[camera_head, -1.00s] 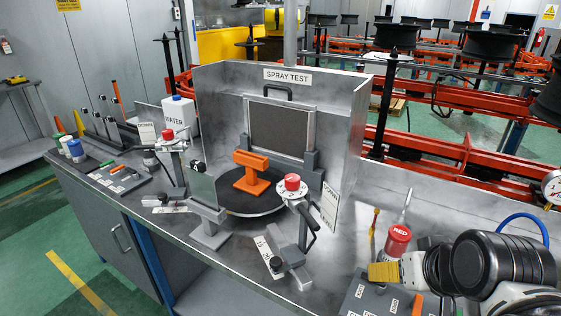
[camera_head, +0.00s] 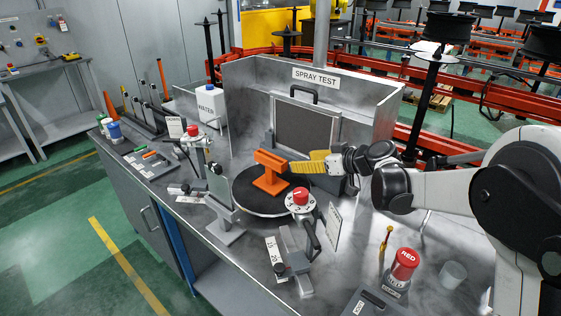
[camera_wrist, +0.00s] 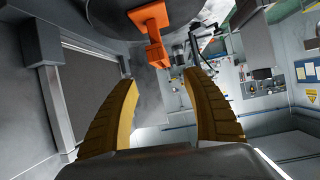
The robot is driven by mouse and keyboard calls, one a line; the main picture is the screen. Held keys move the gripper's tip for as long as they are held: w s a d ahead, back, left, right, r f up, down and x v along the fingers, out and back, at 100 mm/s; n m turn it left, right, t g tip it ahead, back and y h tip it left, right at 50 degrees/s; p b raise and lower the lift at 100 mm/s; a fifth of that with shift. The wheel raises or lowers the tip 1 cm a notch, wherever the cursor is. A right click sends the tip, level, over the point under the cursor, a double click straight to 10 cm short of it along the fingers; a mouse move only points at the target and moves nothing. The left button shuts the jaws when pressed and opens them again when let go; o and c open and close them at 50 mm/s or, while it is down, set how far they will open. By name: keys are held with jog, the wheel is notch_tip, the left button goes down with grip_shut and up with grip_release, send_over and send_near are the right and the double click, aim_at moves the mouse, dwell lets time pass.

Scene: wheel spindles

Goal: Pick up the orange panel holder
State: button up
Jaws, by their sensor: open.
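The orange panel holder (camera_head: 271,172) stands upright on the dark round turntable (camera_head: 247,202) inside the grey spray test booth. It has a flat base, a short post and a bar across the top. In the wrist view the orange panel holder (camera_wrist: 152,30) is at the top, beyond the fingertips. My gripper (camera_head: 306,165), with ribbed yellow fingers, is just right of the holder in the head view. In the wrist view my gripper (camera_wrist: 160,77) has its two fingers apart with nothing between them. The head view does not show whether they touch the holder.
A spray stand with a red knob (camera_head: 300,196) is in front of the turntable, and another red-knobbed stand (camera_head: 192,132) is to the left. A clear panel on a grey stand (camera_head: 219,190) is at the turntable's front left. A framed dark panel (camera_head: 307,126) stands behind.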

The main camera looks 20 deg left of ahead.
jog(key=n+y, duration=0.1)
jog(key=n, duration=0.1)
send_near(270, 157)
jog(key=b+x, duration=0.1)
jog(key=x, duration=0.2)
jog(key=b+x, duration=0.1)
jog(key=x, duration=0.2)
jog(key=b+x, duration=0.1)
jog(key=x, duration=0.2)
jog(key=shift+s+a, duration=0.2)
jog(key=shift+a, duration=0.05)
jog(key=shift+r+m, duration=0.1)
jog(key=shift+m, duration=0.2)
jog(key=shift+c, duration=0.2)
grip_shut()
